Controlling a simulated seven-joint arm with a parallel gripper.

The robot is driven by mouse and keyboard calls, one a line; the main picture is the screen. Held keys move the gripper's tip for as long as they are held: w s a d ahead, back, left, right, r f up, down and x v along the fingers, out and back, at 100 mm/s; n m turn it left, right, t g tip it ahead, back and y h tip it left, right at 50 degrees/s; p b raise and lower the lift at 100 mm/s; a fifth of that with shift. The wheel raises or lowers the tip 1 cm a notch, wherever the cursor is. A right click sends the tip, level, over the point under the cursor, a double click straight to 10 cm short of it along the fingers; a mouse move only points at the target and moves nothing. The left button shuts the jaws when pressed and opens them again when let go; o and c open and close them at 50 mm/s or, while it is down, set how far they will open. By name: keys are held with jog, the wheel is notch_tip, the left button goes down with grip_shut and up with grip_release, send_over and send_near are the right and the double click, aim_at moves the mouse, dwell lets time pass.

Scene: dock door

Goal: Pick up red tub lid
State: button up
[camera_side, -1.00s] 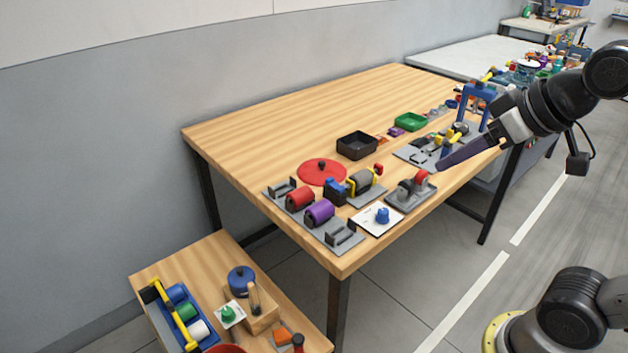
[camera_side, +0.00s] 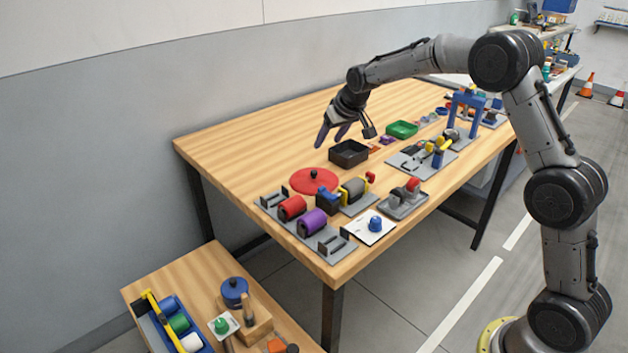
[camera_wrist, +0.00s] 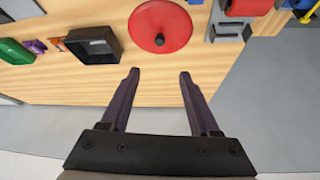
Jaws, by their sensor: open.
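The red tub lid (camera_side: 300,182) is a flat round disc with a small dark knob at its centre. It lies on the wooden table, left of the grey fixtures. The lid also shows at the top middle of the wrist view (camera_wrist: 177,22), ahead of the fingertips. My gripper (camera_side: 331,139) is open and empty above the table, behind the lid and near the black tray. Its two purple fingers (camera_wrist: 159,74) are spread apart in the wrist view and point toward the lid without touching it.
A black tray (camera_side: 338,158) stands right of the lid. A grey fixture with red and purple rollers (camera_side: 292,207) sits close in front of it. A green tray (camera_side: 402,129) and a blue frame (camera_side: 468,100) are further right. The table's left part (camera_side: 235,146) is clear.

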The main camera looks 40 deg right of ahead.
send_near(314, 171)
jog(key=x, duration=0.2)
jog(key=shift+d+f, duration=0.2)
jog(key=shift+f, duration=0.25)
jog(key=shift+x, duration=3.05)
jog(key=shift+w+a+r, duration=0.1)
jog(key=shift+w+a, duration=0.05)
jog(key=shift+c, duration=0.3)
grip_shut()
